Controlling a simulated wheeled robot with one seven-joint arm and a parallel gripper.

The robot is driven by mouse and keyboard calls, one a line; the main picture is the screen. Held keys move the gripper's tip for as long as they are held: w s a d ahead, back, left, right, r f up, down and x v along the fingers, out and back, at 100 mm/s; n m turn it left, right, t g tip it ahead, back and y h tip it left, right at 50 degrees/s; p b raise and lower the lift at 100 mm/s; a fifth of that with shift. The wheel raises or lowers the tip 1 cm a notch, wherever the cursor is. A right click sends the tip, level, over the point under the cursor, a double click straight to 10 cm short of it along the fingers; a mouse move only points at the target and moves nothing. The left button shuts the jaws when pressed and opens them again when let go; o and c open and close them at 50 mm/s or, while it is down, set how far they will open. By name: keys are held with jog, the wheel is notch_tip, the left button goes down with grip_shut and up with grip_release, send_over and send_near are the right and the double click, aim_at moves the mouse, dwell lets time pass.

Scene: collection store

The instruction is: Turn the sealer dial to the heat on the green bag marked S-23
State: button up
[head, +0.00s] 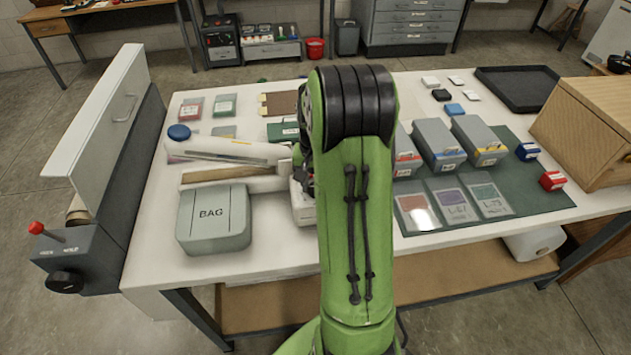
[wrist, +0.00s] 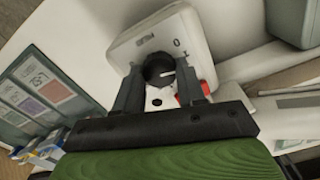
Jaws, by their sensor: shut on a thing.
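My gripper (wrist: 160,84) is shut on a round black dial (wrist: 159,66) on a small white box-shaped device, the sealer (wrist: 188,35), in the wrist view. A "0" and a small printed label show on its face beside the dial; the label is too small to read. A red part shows by the right finger. In the head view the white sealer (head: 303,207) is mostly hidden behind my green arm, and my gripper is hidden too. Green bags (head: 223,105) with pale labels lie at the back left of the table; I cannot read S-23 on any.
A grey box marked BAG (head: 213,218) stands left of the sealer, with rolls (head: 225,150) behind it. A press with a red lever and black knob (head: 66,282) stands at the far left. Grey bins (head: 436,142) and a wooden box (head: 585,122) are on the right.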

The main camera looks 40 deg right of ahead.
jog(key=shift+m, duration=1.8)
jog(key=o, duration=1.1)
jog(key=shift+c, duration=0.2)
notch_tip(320, 180, up, 16)
jog(key=p, duration=0.3)
jog(key=shift+a+f, duration=0.1)
